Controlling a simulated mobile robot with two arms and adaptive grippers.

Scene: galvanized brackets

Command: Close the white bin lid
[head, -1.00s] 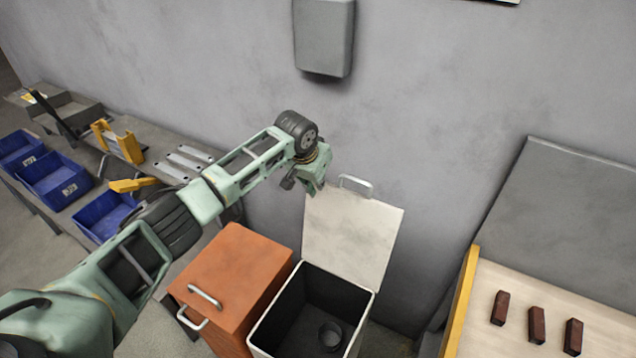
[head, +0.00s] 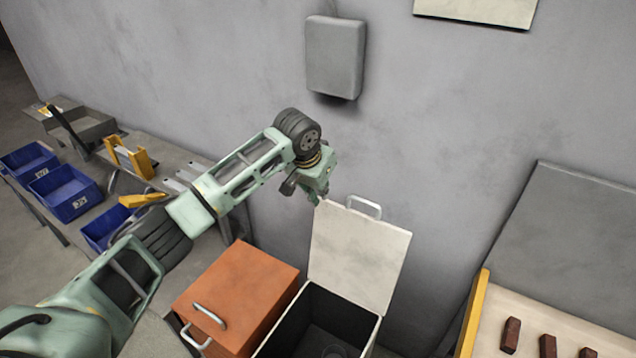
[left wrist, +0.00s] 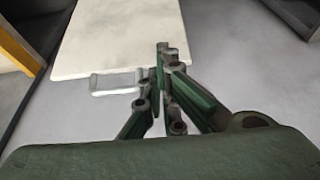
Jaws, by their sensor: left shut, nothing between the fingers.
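The white bin (head: 369,336) stands by the wall with its white lid (head: 358,250) open, raised upright against the wall side. A metal handle (head: 363,207) sits on the lid's top edge. Inside the bin is dark; a round dark object (head: 335,351) shows at the bottom picture edge. My left gripper (head: 319,198) is shut and empty, at the lid's upper left corner. In the left wrist view the shut fingers (left wrist: 162,50) overlap the lid (left wrist: 120,40), beside its handle (left wrist: 115,82); I cannot tell whether they touch it. My right gripper is not in view.
An orange bin (head: 235,295) with a closed lid stands just left of the white bin. A bench with blue bins (head: 65,192) is at the left. A table with a yellow edge (head: 474,315) and dark red blocks (head: 511,334) is at the right. A grey box (head: 335,57) hangs on the wall.

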